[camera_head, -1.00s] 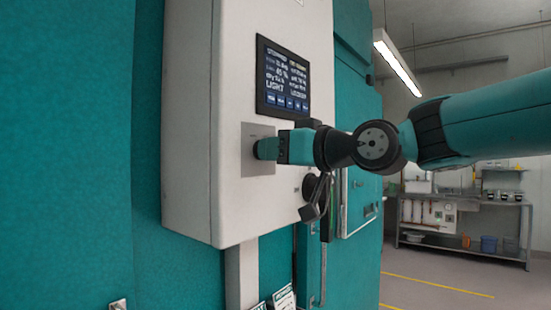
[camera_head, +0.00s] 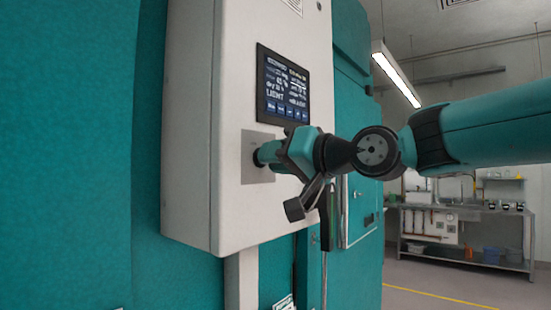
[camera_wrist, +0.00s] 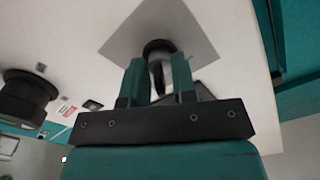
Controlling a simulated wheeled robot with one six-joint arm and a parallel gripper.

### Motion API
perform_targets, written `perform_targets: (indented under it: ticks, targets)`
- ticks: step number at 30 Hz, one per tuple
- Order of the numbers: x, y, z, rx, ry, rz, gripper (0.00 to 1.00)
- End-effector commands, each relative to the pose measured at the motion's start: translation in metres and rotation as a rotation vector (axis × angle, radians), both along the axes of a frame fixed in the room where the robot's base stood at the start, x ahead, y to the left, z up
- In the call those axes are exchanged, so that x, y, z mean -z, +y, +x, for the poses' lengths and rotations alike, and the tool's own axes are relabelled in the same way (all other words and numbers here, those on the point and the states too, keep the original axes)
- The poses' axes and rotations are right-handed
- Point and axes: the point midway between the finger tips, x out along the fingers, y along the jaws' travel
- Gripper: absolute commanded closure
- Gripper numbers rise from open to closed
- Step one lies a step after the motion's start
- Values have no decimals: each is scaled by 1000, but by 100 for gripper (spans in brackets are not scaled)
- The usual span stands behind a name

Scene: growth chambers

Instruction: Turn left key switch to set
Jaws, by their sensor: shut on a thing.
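The left key switch sits on a grey square plate (camera_head: 256,173) on the white control box; in the head view my gripper (camera_head: 262,154) hides it. In the wrist view the dark round switch (camera_wrist: 158,47) shows between the fingertips of my gripper (camera_wrist: 158,72), with its grey plate (camera_wrist: 190,25) around it. The two teal fingers are shut on the switch's key or handle, which is mostly hidden. My gripper is rolled, tilted against the plate's edges. The switch's position labels cannot be read.
The white control box (camera_head: 190,120) carries a dark display (camera_head: 283,85) above the plate; its text is blurred. A black round knob (camera_wrist: 25,97) stands beside the plate in the wrist view. Teal chamber walls (camera_head: 80,150) flank the box. A steel bench (camera_head: 465,230) stands far right.

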Motion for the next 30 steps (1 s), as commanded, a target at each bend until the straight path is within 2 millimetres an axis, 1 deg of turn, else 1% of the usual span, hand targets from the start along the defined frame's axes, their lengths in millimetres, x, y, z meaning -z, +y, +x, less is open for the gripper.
perform_targets:
  ticks: [8,9,20,23,26,29,30]
  targets:
    - [1,0,0,-2,2,-1,98]
    - [1,0,0,-2,2,-1,67]
    - [0,0,0,-1,0,-1,67]
    - [1,-3,-2,1,-1,0,67]
    - [2,-12,-8,1,-2,1,67]
    - [4,-27,-21,4,-4,0,67]
    - [4,-35,-26,5,-4,0,67]
